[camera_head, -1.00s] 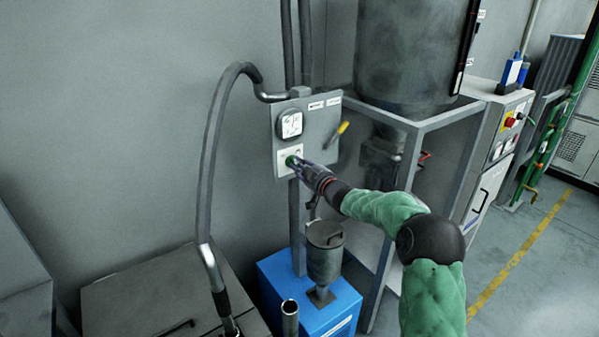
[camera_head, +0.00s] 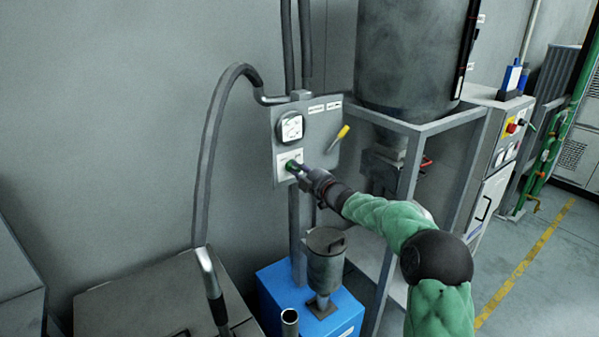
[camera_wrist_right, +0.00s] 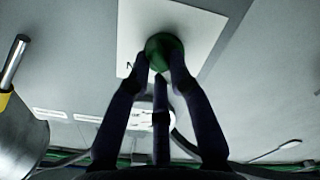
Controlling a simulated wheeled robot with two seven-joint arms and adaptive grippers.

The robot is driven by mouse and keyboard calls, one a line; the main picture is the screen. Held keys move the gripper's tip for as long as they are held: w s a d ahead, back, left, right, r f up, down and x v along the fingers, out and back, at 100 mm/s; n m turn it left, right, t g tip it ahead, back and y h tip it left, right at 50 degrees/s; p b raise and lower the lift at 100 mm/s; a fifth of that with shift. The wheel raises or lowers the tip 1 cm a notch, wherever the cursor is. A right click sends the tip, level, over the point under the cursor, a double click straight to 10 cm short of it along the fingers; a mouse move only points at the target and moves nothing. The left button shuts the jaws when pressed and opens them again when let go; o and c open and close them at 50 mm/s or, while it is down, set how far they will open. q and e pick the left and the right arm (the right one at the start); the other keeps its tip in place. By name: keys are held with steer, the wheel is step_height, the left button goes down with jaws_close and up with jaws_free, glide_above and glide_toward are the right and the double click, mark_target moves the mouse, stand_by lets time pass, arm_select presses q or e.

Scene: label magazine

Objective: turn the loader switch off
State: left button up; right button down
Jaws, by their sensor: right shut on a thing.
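The loader switch is a round green knob (camera_head: 291,165) on a white plate (camera_head: 283,173), low on the grey control panel (camera_head: 325,125). My right gripper (camera_head: 297,170) reaches it from the right. In the right wrist view, the dark fingers of my right gripper (camera_wrist_right: 160,75) are closed around the green knob (camera_wrist_right: 164,46) in front of the white plate (camera_wrist_right: 200,32). The fingers partly cover the knob, and I cannot read its position. My left gripper is not in view.
A round white gauge (camera_head: 291,127) and a yellow-handled lever (camera_head: 339,137) are on the panel. A blue box (camera_head: 300,306) with a grey canister (camera_head: 325,262) stands below. A metal frame (camera_head: 428,125) with a large hopper (camera_head: 405,55) is right of the panel.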

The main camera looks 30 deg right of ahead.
steer(key=shift+f, duration=0.1)
steer(key=c, duration=1.1)
jaws_free()
steer(key=s, duration=0.8)
steer(key=s+d, duration=0.1)
steer(key=s, duration=0.3)
